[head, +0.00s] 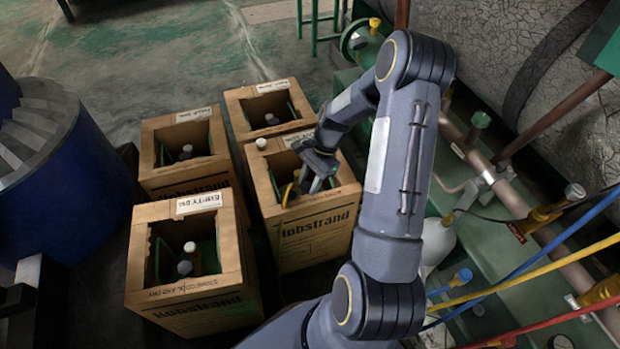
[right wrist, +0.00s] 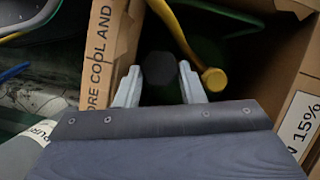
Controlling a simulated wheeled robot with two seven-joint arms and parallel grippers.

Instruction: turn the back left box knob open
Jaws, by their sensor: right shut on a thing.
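The back left box (head: 158,180) is an open cardboard box with a label on its far rim. A grey knob (head: 186,151) shows inside it, with no gripper near it. My right gripper (head: 314,186) reaches down into a different box, the front right box (head: 307,240). In the right wrist view its two pale fingers (right wrist: 159,74) close on the sides of a dark round knob (right wrist: 159,66). A yellow hose with a round yellow end (right wrist: 214,80) is beside the right finger. The knob in the gripper is hidden in the head view. My left gripper is not seen.
The front left box (head: 190,305) and back right box (head: 240,125) stand close by. A blue drum (head: 60,190) is at the left. Pipes (head: 500,185) and coloured hoses (head: 540,275) fill the right side. Floor behind the boxes is clear.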

